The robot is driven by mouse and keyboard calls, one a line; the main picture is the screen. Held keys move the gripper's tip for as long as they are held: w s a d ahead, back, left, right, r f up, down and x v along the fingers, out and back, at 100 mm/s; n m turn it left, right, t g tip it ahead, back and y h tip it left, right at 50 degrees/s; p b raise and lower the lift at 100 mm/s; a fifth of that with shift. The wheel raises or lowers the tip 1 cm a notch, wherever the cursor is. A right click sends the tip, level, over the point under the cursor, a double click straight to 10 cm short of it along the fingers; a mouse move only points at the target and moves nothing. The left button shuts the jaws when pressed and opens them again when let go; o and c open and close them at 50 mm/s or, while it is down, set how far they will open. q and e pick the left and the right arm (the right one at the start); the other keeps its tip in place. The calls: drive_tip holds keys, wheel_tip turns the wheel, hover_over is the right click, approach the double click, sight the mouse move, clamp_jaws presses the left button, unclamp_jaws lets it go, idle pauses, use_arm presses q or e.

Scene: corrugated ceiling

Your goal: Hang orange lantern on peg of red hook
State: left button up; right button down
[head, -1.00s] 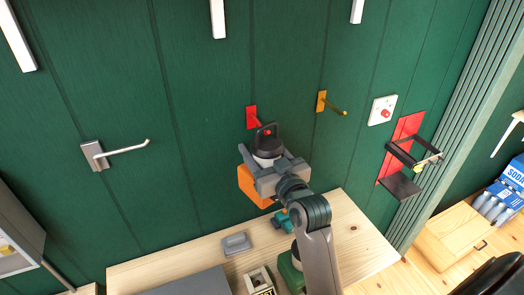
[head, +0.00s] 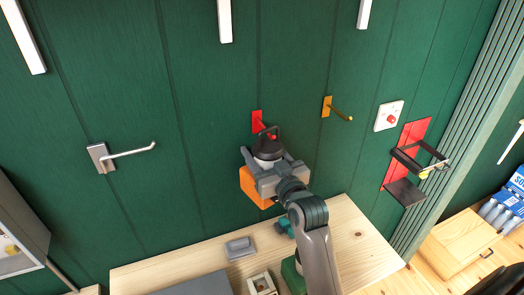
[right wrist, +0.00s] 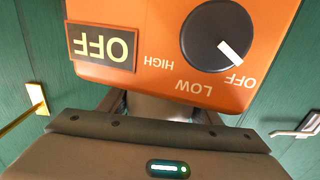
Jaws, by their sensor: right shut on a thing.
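The orange lantern (head: 252,187) has a dark cap and a dark looped handle (head: 267,132). My right gripper (head: 270,172) is shut on it and holds it up in front of the green wall. The red hook (head: 257,121) is on the wall just behind and above the cap. Its peg is partly covered by the handle, and I cannot tell whether the loop is around the peg or in front of it. In the right wrist view, the lantern's orange face (right wrist: 150,50) with a black dial fills the top. My left gripper is not in view.
A yellow hook (head: 327,107) is to the right of the red one, and a grey hook (head: 102,156) is far left. A white switch plate (head: 389,115) and a red-backed black bracket (head: 405,192) are further right. A wooden table (head: 345,215) stands below.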

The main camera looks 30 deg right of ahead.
drive_tip(key=shift+r, duration=0.15)
drive_tip(key=c, duration=0.5)
unclamp_jaws()
drive_tip(key=shift+f, duration=0.2)
drive_tip(key=shift+s, duration=0.15)
